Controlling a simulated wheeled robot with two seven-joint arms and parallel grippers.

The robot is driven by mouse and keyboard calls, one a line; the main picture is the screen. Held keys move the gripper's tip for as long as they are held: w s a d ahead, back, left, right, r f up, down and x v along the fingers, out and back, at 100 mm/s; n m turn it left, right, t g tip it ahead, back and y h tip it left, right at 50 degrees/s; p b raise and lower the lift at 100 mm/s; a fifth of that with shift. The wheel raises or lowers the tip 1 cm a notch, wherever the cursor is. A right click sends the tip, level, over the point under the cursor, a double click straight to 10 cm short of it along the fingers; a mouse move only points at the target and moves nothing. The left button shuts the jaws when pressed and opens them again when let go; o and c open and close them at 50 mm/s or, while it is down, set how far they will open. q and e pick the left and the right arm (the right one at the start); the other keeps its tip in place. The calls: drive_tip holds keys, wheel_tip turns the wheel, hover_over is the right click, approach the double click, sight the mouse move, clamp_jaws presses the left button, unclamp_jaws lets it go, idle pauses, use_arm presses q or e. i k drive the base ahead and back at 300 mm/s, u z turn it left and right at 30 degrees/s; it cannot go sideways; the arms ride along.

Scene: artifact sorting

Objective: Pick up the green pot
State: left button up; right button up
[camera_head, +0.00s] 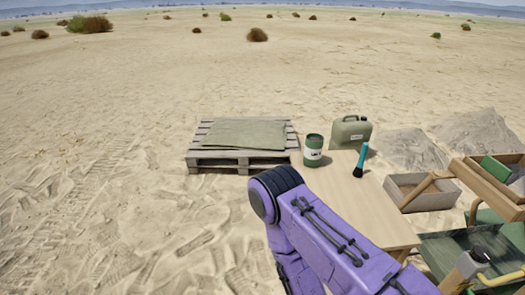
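A green cylindrical pot-like can (314,142) with a pale label band stands upright by the far left corner of the wooden table (375,213). I cannot tell whether it rests on the tabletop or on the ground just behind it. A purple arm link of mine crosses the lower middle and covers the near left part of the table. Neither of my grippers shows in the head view. No gripper is seen near the green can.
A green jerrycan (350,133) stands behind the table. A teal-handled brush (361,160) is near the table's far edge. A grey tray (428,195) and a wooden crate (487,187) are at right. A pallet (235,162) with folded cloth (243,133) lies left on open sand.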

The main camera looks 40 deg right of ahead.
sight(314, 143)
drive_tip(key=u, duration=0.05)
drive_tip(key=i, duration=1.35)
drive_tip(key=z, duration=1.55)
